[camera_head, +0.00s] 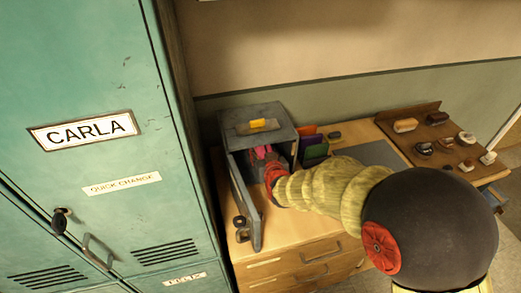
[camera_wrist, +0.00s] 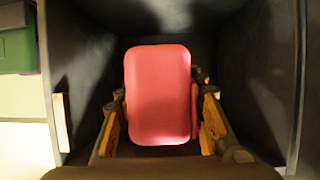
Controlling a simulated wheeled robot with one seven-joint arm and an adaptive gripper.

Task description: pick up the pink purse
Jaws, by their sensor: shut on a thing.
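The pink purse (camera_wrist: 158,95) is a rounded pink block, upright in the middle of the wrist view, inside a dark grey box. My gripper (camera_wrist: 162,118) has one yellow-padded finger on each side of the purse and is shut on it. In the head view my arm reaches into the open front of the grey box (camera_head: 276,113), which stands on the desk. A pinkish shape shows in the box's opening there, but it is too small and shaded to tell apart clearly.
The box's door (camera_head: 243,205) stands open left of my arm. Teal lockers (camera_head: 100,200) stand close on the left. Coloured folders (camera_head: 313,146) stand right of the box. A wooden board (camera_head: 425,150) with several small items is at the right. The box walls are near my fingers.

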